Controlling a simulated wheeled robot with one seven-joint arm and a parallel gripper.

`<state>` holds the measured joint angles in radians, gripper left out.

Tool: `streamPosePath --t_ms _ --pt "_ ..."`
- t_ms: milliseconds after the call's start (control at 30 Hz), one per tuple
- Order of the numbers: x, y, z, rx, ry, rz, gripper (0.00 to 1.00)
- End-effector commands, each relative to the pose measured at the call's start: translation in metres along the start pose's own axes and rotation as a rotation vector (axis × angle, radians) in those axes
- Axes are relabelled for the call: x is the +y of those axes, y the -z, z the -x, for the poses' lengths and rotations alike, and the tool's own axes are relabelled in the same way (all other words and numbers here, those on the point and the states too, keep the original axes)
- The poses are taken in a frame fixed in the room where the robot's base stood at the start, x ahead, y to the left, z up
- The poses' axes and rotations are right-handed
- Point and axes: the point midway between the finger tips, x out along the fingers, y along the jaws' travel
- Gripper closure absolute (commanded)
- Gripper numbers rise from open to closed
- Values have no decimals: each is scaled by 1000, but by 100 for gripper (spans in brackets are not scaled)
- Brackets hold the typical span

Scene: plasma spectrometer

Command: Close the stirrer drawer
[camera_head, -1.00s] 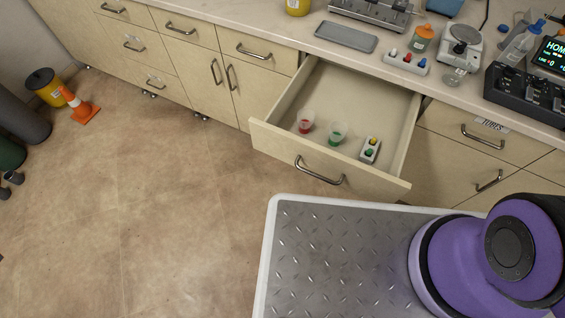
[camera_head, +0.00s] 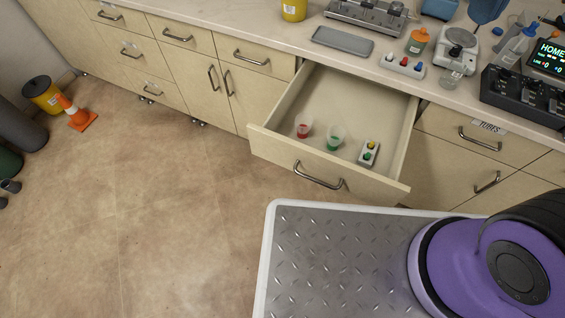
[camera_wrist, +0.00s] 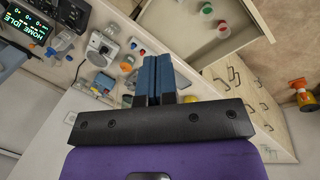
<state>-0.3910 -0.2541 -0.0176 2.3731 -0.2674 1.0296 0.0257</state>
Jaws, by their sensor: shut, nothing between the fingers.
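The open drawer (camera_head: 370,97) is pulled well out below the counter, with a metal bar handle (camera_head: 318,177) on its front. Inside it are a cup with red contents (camera_head: 304,126), a cup with green contents (camera_head: 335,138) and a small block with yellow and green caps (camera_head: 369,153). The drawer also shows at the top of the wrist view (camera_wrist: 240,30), tilted. My gripper (camera_wrist: 154,64) shows in the wrist view with its blue fingers together and empty, apart from the drawer. In the head view only part of my purple arm shows at lower right; the gripper is out of frame.
The counter (camera_head: 270,38) holds a grey tray (camera_head: 342,41), a rack with coloured knobs (camera_head: 402,66), a balance (camera_head: 458,48) and a dark instrument (camera_head: 520,95). Closed drawers and cupboards flank the open drawer.

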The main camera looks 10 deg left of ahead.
Motion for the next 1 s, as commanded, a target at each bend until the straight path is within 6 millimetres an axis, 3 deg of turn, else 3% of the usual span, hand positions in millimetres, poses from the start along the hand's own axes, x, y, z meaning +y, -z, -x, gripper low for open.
streamPosePath --t_ms 200,500,733,1000 --pt "-36 45 -29 -136 -89 216 100" --pt "-100 94 -74 -289 -252 504 100" --pt "-159 120 -115 -386 -406 724 100" --pt "-237 133 -170 -473 -619 976 100"
